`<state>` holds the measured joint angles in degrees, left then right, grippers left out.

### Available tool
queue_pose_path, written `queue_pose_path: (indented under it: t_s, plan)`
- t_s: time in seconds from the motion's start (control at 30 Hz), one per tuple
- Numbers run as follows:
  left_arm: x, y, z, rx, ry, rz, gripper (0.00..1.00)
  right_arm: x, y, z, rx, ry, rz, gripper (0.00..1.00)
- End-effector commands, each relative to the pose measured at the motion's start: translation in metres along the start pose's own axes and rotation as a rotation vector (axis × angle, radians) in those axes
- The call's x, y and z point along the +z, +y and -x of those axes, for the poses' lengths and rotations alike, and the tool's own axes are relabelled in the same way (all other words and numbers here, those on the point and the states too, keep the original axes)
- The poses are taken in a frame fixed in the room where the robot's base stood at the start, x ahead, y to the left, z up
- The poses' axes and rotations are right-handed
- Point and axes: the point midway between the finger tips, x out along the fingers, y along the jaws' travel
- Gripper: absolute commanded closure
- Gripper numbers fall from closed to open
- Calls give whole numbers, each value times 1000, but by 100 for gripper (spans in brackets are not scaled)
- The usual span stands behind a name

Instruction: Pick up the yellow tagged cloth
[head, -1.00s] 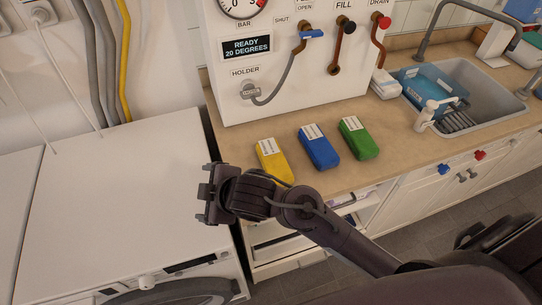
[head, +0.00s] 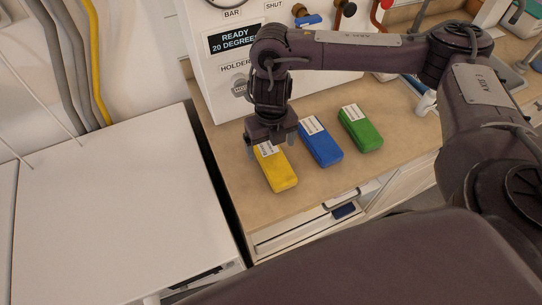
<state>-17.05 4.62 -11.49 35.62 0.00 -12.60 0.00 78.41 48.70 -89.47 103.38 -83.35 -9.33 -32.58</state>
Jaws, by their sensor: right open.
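The yellow tagged cloth (head: 277,173) lies on the wooden counter (head: 237,188), a folded block with a white tag at its far end. My right gripper (head: 269,151) points down over the tag end of the yellow cloth, its fingers apart. It partly hides that end, and I cannot tell whether the fingers touch the cloth. A blue tagged cloth (head: 322,147) lies just right of the yellow one, and a green tagged cloth (head: 362,132) lies right of the blue one. My left gripper is not in view.
A white panel (head: 205,65) with a display reading "READY 20 DEGREES" (head: 233,39) stands behind the cloths. A white appliance (head: 115,200) is at the left, past a dark gap.

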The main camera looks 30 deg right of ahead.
Motion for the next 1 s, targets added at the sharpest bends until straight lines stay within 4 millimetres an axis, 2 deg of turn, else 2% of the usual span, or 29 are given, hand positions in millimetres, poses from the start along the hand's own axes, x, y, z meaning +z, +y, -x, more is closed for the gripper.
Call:
queue_pose_path:
  t_s: [0.13,0.37,0.7,1.0]
  plan:
    - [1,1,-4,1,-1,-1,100,-1,-4,-16,-8,11,-1,11]
    - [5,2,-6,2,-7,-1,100,-1,-5,-29,-7,7,-2,11]
    - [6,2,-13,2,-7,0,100,-1,-10,-70,-4,8,0,11]
    - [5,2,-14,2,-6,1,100,0,-10,-75,-6,4,-1,11]
